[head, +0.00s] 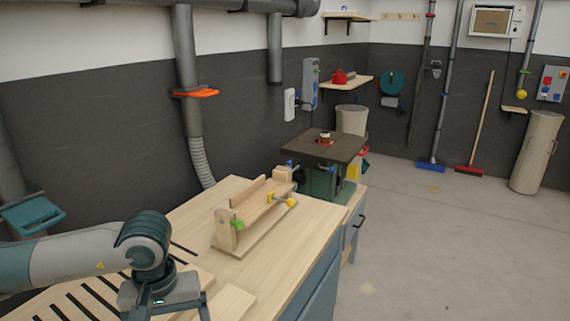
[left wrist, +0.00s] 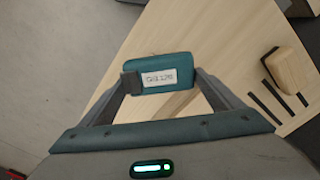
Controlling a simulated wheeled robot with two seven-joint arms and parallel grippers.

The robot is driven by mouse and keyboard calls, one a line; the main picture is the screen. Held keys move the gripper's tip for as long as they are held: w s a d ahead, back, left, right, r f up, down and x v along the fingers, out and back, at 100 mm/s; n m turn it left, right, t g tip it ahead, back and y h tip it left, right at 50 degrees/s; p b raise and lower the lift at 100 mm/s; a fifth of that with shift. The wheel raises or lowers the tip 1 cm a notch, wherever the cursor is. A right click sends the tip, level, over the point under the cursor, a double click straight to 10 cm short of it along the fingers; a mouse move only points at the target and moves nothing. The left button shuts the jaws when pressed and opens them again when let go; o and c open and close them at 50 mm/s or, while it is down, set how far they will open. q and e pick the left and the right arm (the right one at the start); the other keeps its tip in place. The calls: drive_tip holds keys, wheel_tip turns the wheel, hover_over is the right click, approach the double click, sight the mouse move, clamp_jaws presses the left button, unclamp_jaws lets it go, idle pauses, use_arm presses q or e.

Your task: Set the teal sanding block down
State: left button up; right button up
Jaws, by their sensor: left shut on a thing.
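The teal sanding block (left wrist: 158,70), with a white label, is between the two fingers of my left gripper (left wrist: 160,82) in the left wrist view. The gripper is shut on it. The wooden bench top (left wrist: 215,50) lies below and beyond the block; I cannot tell how high the block is above it. In the head view my left gripper (head: 172,310) is at the bottom edge over the bench (head: 190,230), with its fingertips cut off and the block not visible. My right gripper is in neither view.
A wooden block with a dark base (left wrist: 287,69) sits by the bench's dark slots (left wrist: 270,108). A wooden clamping form (head: 262,212) stands mid-bench, with a green table machine (head: 325,160) beyond it. Bare bench top lies left of the form.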

use_arm(q)
drive_tip(key=m, duration=0.1)
drive_tip(key=s+m, duration=0.1)
drive_tip(key=s+f+m, duration=0.1)
drive_tip(key=shift+d+f, duration=0.1)
drive_tip(key=shift+d, duration=0.2)
idle(1.0)
idle(0.6)
